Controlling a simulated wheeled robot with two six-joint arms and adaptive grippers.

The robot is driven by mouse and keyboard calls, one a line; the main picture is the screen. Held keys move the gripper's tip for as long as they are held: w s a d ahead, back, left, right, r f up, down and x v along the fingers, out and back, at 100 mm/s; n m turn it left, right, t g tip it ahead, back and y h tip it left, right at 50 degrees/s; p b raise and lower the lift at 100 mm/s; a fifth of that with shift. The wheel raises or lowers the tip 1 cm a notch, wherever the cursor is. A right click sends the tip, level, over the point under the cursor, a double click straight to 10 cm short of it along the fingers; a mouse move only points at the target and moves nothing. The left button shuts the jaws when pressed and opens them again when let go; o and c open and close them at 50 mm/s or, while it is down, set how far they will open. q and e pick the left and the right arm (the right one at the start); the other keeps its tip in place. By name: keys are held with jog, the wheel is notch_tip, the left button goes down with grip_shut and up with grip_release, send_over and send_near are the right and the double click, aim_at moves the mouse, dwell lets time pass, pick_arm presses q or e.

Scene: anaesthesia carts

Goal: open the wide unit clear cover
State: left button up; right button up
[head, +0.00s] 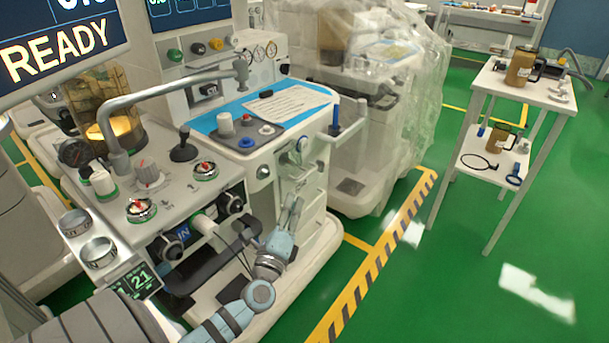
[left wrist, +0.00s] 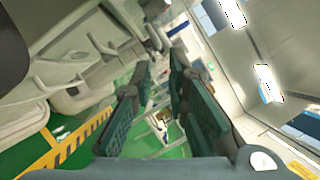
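A clear, crinkled plastic cover (head: 425,75) hangs over a white unit (head: 350,185) at the back centre of the head view. It drapes down the unit's right side, and the unit shows through it. I cannot make out a handle or opening edge on it. My left gripper (head: 292,207) is in front of the right side of the nearer white machine, well short of the cover. In the left wrist view its two green-grey fingers (left wrist: 160,80) stand apart with nothing between them. I cannot pick out the cover in that view. My right gripper does not show.
The nearer machine (head: 255,140) has knobs, a curved grey pipe (head: 165,90) and a black handle (head: 215,262) close to my left arm. A white side table (head: 540,90) with jars stands at right. Green floor with a yellow-black stripe (head: 375,265) lies clear between them.

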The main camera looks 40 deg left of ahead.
aim_at(294, 161)
pick_arm(q)
jog(key=x, duration=0.9)
jog(key=shift+w+b, duration=0.25)
jog(key=shift+b, duration=0.1)
jog(key=shift+a+f, duration=0.1)
grip_shut()
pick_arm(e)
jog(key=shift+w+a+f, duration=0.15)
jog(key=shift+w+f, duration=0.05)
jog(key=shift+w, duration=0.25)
